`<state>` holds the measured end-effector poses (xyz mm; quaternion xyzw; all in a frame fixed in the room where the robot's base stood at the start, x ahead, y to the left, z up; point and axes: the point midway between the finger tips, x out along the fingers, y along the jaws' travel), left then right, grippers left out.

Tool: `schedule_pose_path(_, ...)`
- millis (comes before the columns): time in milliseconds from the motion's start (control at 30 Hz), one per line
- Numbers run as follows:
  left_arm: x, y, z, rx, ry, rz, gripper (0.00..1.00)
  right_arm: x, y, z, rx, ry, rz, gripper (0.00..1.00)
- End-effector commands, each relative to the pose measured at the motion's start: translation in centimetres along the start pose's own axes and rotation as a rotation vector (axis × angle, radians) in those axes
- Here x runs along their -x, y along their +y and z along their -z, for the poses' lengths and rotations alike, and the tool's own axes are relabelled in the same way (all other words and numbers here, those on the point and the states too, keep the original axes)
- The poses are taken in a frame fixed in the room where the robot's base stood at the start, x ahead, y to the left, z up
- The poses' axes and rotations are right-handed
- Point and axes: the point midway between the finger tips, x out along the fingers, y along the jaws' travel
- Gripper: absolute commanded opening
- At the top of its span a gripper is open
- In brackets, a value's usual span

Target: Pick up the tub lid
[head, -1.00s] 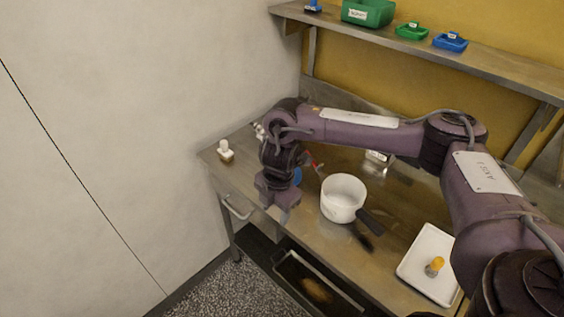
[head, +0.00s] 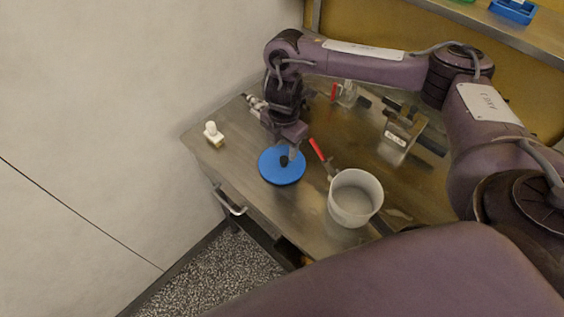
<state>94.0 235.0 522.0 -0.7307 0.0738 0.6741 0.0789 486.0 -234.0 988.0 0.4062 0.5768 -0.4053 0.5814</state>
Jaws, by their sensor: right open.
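The tub lid (head: 274,174) is a round blue disc with a black knob in its middle, lying flat on the steel table near its front left edge. My right gripper (head: 288,156) points down over the lid, its fingers open at the knob. I cannot tell whether the fingers touch the knob. The gripper hides the back part of the lid. My left gripper is out of view.
A white tub (head: 352,200) stands right of the lid, with a red-handled tool (head: 320,154) between them. A small white-topped item (head: 213,134) stands left on the steel table (head: 236,170). A metal block (head: 398,137) is behind.

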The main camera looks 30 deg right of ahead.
Motion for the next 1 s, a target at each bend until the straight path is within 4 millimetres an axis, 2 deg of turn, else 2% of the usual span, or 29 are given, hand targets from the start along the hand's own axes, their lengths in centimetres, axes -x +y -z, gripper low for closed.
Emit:
schedule_pose_path(133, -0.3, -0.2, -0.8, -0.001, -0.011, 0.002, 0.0, -2.0, -0.4, 0.1, -0.003, 0.004, 0.005, 0.49)
schedule_pose_path(300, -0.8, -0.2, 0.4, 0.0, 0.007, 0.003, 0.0, -4.2, -0.5, 0.1, -0.003, 0.002, 0.004, 0.49)
schedule_pose_path(467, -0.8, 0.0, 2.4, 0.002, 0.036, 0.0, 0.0, -4.8, -0.4, 0.1, -0.002, 0.0, 0.002, 0.49)
schedule_pose_path(633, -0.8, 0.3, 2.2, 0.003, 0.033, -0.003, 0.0, -4.7, -0.4, 0.1, -0.001, 0.0, 0.001, 0.49)
schedule_pose_path(800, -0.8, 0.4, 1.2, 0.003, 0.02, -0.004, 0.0, -4.7, -0.4, 0.1, -0.001, 0.0, 0.001, 0.28)
schedule_pose_path(1000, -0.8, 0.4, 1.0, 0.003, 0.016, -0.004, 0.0, -4.7, -0.4, 0.1, -0.001, 0.0, 0.001, 0.02)
